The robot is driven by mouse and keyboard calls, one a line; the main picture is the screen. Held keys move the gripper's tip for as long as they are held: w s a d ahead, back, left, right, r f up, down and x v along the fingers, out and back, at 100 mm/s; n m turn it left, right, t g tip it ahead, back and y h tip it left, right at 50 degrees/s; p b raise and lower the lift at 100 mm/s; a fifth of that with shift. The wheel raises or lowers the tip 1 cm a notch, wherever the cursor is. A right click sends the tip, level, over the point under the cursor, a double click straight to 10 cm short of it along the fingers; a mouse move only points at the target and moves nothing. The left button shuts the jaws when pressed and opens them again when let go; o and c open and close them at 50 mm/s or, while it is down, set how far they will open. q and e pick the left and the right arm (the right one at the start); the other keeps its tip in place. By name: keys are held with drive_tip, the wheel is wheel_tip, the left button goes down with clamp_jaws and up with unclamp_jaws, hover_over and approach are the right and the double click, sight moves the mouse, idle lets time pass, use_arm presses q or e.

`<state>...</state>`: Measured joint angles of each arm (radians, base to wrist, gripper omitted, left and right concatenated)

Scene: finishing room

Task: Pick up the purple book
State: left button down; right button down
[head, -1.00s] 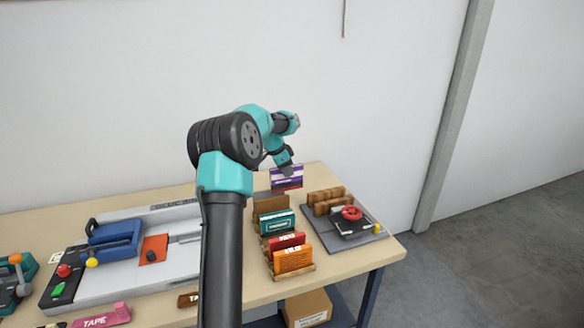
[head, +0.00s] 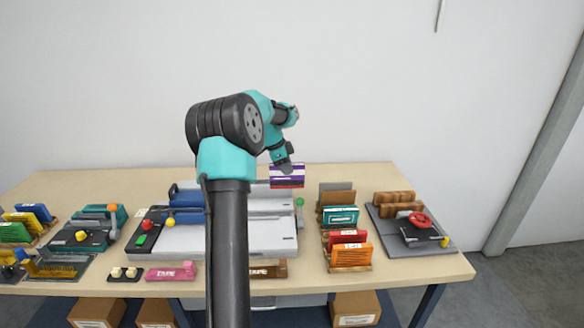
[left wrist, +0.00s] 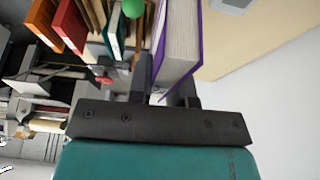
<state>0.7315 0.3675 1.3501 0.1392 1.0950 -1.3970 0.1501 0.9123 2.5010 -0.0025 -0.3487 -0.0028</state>
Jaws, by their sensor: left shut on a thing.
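The purple book (head: 287,176) has a white band and a reddish lower edge in the head view. It hangs in the air above the back of the table. My left gripper (head: 285,164) is shut on its top edge. In the left wrist view the purple book (left wrist: 180,45) shows its purple cover and pale page block between the two dark fingers of the gripper (left wrist: 170,92). My right gripper is not in view.
A wooden rack (head: 350,269) with teal (head: 340,216), red (head: 348,238) and orange (head: 352,254) books stands right of the held book. A grey press (head: 410,230) with a red wheel stands further right. A large flat machine (head: 240,243) lies below and left.

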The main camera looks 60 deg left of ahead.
use_arm(q)
drive_tip(key=shift+s+a, duration=0.35)
drive_tip(key=shift+s, duration=0.2)
